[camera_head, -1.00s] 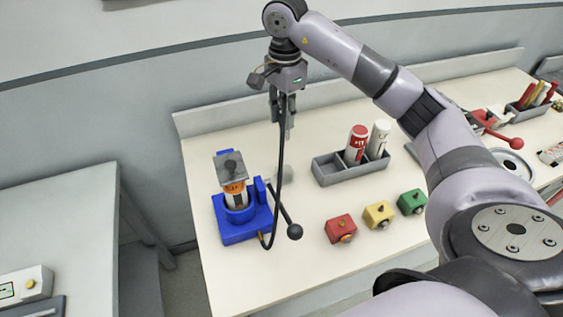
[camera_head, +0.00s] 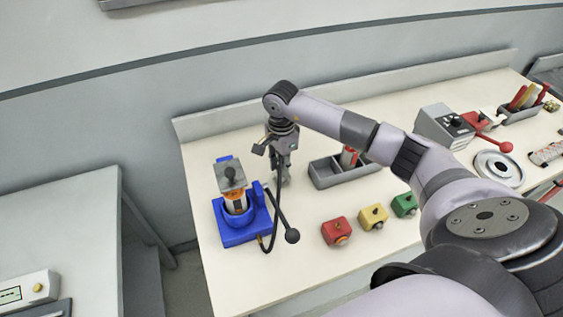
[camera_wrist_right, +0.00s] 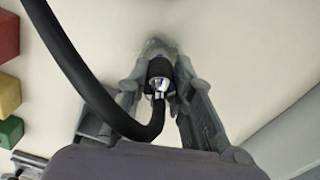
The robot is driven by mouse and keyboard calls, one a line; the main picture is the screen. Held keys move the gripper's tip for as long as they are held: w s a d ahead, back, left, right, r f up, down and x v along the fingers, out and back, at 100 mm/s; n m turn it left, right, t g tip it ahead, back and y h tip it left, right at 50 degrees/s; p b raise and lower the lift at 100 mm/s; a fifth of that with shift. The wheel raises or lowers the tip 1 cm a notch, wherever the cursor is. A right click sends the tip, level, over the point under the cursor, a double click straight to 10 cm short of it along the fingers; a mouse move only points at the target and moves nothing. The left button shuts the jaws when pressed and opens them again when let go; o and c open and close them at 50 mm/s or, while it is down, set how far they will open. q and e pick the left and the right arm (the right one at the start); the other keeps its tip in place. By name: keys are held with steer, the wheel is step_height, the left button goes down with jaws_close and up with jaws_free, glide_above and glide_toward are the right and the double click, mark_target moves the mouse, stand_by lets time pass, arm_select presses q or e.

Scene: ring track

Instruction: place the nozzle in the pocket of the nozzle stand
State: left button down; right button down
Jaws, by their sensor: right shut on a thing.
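My right gripper (camera_head: 281,160) points down above the table, to the right of a blue fixture (camera_head: 240,232). It is shut on the nozzle (camera_wrist_right: 159,68), a dark body with a shiny fitting and a black hose (camera_wrist_right: 95,90) attached. In the head view the hose (camera_head: 277,225) loops down to the front of the blue fixture. A pale grey lower end of the held part shows under the jaws. I cannot make out a nozzle stand or its pocket for certain. My left gripper is out of view.
The blue fixture holds an orange-and-white container (camera_head: 236,199) and has a black ball-ended lever (camera_head: 292,236). A grey tray (camera_head: 335,181) stands right, partly behind my arm. Red (camera_head: 336,231), yellow (camera_head: 373,216) and green (camera_head: 404,204) blocks sit in front. The front table strip is clear.

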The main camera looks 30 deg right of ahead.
steer(key=shift+f, duration=0.15)
steer(key=c, duration=1.4)
jaws_free()
steer(key=shift+r, duration=0.35)
step_height(320, 180, up, 11)
steer(key=b, duration=0.3)
steer(key=shift+f, duration=0.2)
steer(key=shift+r, duration=0.55)
